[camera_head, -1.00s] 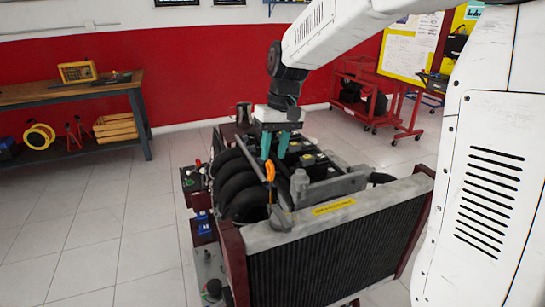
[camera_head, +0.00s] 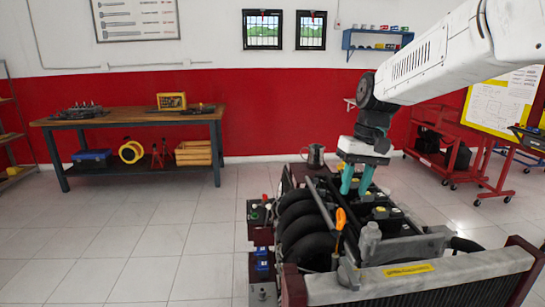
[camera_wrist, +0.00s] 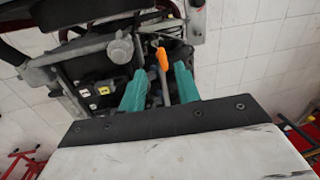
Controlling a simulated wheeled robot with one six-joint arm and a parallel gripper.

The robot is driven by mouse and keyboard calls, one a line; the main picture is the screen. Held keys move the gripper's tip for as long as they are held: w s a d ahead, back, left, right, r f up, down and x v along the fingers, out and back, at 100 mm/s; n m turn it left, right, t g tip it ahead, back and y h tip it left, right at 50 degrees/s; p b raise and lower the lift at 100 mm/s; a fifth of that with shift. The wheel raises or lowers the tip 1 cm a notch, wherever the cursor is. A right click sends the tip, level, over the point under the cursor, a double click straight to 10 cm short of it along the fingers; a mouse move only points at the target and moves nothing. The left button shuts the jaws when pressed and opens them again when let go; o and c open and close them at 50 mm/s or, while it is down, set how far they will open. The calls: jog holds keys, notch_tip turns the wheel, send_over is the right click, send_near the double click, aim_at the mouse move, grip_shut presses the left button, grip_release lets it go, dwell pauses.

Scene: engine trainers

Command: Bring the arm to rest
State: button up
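My gripper (camera_head: 357,180) has teal fingers and hangs over the engine trainer (camera_head: 406,250), pointing down. In the wrist view my gripper (camera_wrist: 160,88) has its fingers spread apart with a gap between them. An orange-handled tool (camera_head: 340,219) stands in the engine trainer, left of and below the fingers in the head view. In the wrist view the orange handle (camera_wrist: 162,58) shows beyond the gap between the fingertips. I see nothing held. My white arm reaches in from the upper right.
A workbench (camera_head: 120,118) with a yellow case (camera_head: 171,101) stands at the back left. A red cart (camera_head: 440,150) stands at the back right. A metal jug (camera_head: 314,155) is behind the engine. The tiled floor on the left is clear.

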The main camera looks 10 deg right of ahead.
jog(key=s+d+f+t+h, duration=0.1)
jog(key=s+f, duration=0.1)
jog(key=s, duration=2.6)
jog(key=shift+s+d+f+m+t+h, duration=0.15)
jog(key=shift+s+m+t+h, duration=0.1)
jog(key=shift+m+t+h, duration=0.15)
